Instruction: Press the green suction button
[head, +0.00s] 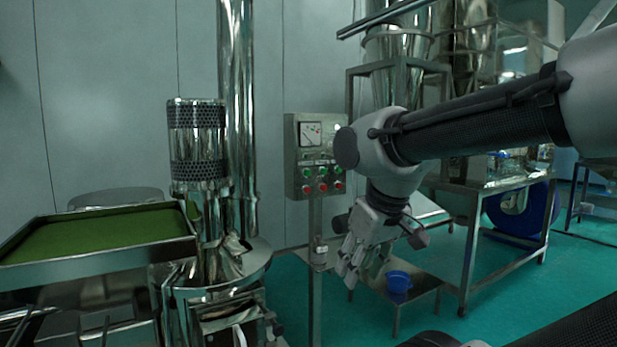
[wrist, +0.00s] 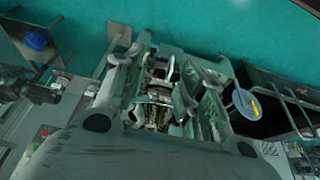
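A grey control box (head: 301,157) on a post carries a dial gauge (head: 311,133) and two rows of buttons. Green buttons (head: 307,172) are in the upper row and red buttons (head: 322,187) in the lower one. I cannot read any label marking the suction button. My arm partly covers the box's right edge. My gripper (head: 357,270) hangs below and to the right of the box, fingers pointing down, apart from the buttons. In the wrist view my gripper (wrist: 160,85) has its fingers spread with nothing held between them.
A sieve tray (head: 105,235) with green powder and a steel column (head: 238,110) stand at left. A low steel table with a blue bowl (head: 398,282) is below my gripper. A steel frame machine stands behind at right.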

